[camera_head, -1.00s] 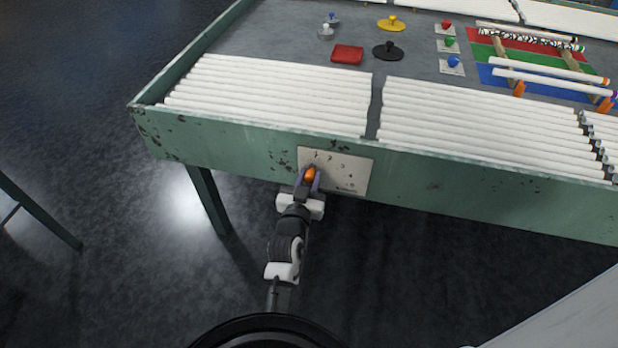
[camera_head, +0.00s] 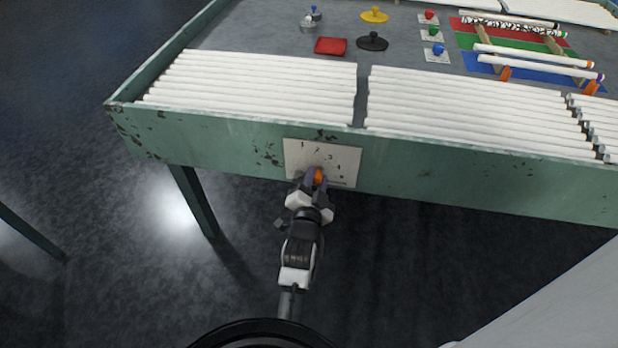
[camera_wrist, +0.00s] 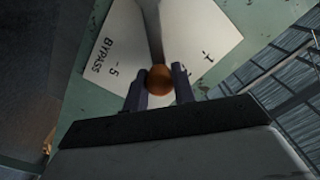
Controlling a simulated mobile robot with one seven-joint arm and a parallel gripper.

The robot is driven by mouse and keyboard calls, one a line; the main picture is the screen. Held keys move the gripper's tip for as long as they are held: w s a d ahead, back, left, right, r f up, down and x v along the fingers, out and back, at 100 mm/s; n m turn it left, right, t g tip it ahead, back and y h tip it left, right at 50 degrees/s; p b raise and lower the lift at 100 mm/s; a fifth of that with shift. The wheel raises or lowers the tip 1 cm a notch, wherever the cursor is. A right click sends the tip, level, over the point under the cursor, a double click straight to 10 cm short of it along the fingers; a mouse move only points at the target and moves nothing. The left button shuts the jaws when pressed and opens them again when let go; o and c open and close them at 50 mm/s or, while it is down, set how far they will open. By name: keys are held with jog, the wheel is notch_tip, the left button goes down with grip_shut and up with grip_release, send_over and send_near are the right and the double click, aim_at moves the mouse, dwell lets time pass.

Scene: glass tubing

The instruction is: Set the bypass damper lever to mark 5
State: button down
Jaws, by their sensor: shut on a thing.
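The bypass damper plate (camera_head: 295,157) is a pale panel on the green front face of the bench, with small numbered marks in an arc. Its lever ends in an orange knob (camera_head: 319,177), low on the plate. My gripper (camera_head: 317,180) is shut on this knob. In the wrist view, the knob (camera_wrist: 159,79) sits between my two fingers (camera_wrist: 159,86) and the grey lever arm (camera_wrist: 150,25) runs up from it. The plate (camera_wrist: 185,30) shows "BYPASS" and mark 5 left of the lever, mark 1 to the right. The lever's exact reading cannot be told.
White tubes (camera_head: 250,85) lie in rows on the bench above the plate. Further back are a red pad (camera_head: 331,46), yellow (camera_head: 374,14) and black (camera_head: 372,41) knobbed discs, and coloured strips with tubes. A green bench leg (camera_head: 192,200) stands left of my arm.

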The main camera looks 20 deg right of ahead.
jog(key=shift+s+d+f+m+p, duration=0.2)
jog(key=shift+d+f+m, duration=0.15)
jog(key=shift+f+m, duration=0.75)
jog(key=shift+s+d+f+m+p, duration=0.1)
jog(key=shift+s+d+f+m, duration=0.3)
jog(key=shift+m, duration=1.15)
jog(key=shift+d+f+m+p, duration=0.1)
jog(key=shift+d+f+m, duration=0.15)
jog(key=shift+f+m, duration=0.9)
jog(key=shift+m, duration=0.3)
jog(key=c, duration=1.1)
grip_release()
jog(key=shift+c, duration=0.2)
jog(key=shift+s, duration=0.1)
